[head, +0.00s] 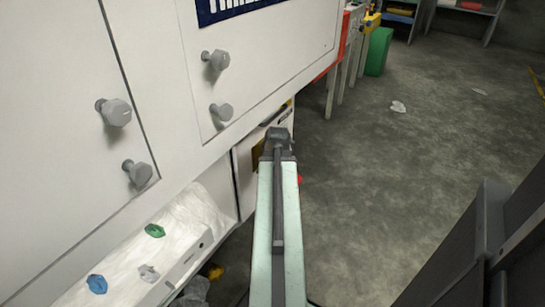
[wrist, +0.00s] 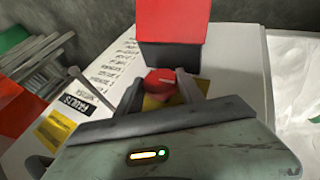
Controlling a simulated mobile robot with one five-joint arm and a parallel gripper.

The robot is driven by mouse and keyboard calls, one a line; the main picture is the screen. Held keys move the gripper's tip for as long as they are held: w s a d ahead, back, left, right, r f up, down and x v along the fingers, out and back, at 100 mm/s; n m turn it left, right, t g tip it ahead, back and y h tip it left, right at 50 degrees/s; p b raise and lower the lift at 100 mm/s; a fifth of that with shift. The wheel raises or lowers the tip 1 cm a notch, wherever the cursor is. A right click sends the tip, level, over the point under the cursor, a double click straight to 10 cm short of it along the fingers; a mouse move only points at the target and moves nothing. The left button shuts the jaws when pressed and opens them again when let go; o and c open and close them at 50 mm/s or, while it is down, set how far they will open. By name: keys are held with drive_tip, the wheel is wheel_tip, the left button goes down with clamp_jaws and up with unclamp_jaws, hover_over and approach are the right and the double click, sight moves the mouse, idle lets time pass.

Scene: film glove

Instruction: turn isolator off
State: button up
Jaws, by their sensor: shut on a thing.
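In the wrist view the isolator's red knob (wrist: 160,82) sits on a yellow plate (wrist: 152,103) on a white panel. A short pale mark shows on the knob's face; I cannot tell which setting it points to. My gripper (wrist: 160,88) has one dark finger on each side of the knob and is shut on it. In the head view my gripper (head: 278,140) is at the far end of my pale green arm, against the cabinet's side. The knob is hidden there behind my arm.
The white panel (wrist: 112,70) bears printed lines and a black label. A red block (wrist: 172,22) stands close beyond the knob. White cabinet doors (head: 60,100) with grey knobs are on the left, above a tray (head: 185,262) with coloured pieces. Concrete floor (head: 400,160) is open on the right.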

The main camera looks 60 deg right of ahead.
drive_tip(key=shift+o, duration=0.2)
drive_tip(key=o, duration=1.3)
